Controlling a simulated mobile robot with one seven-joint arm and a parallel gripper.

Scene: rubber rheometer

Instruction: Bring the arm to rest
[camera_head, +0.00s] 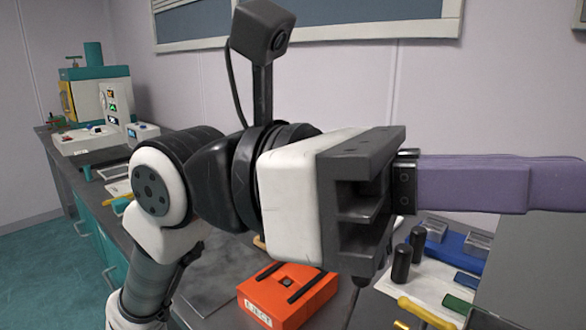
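My arm (165,195) rises from the lower left and bends to the right across the middle of the view. My gripper (500,184) points to the right, roughly level, above the bench. It has a white body, a dark bracket and a long purple finger-like part that runs out of the right edge. Its far end is cut off. Only one side of it shows, so I cannot tell whether the fingers are open or shut, or whether anything is between them.
Below my gripper, an orange-red box (285,295) stands on the grey bench. To its right are dark cylinders (401,263), a blue tray (455,246) and a yellow-handled tool (425,313). A teal and yellow machine (97,92) stands at the back left. A grey panel (545,265) fills the lower right.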

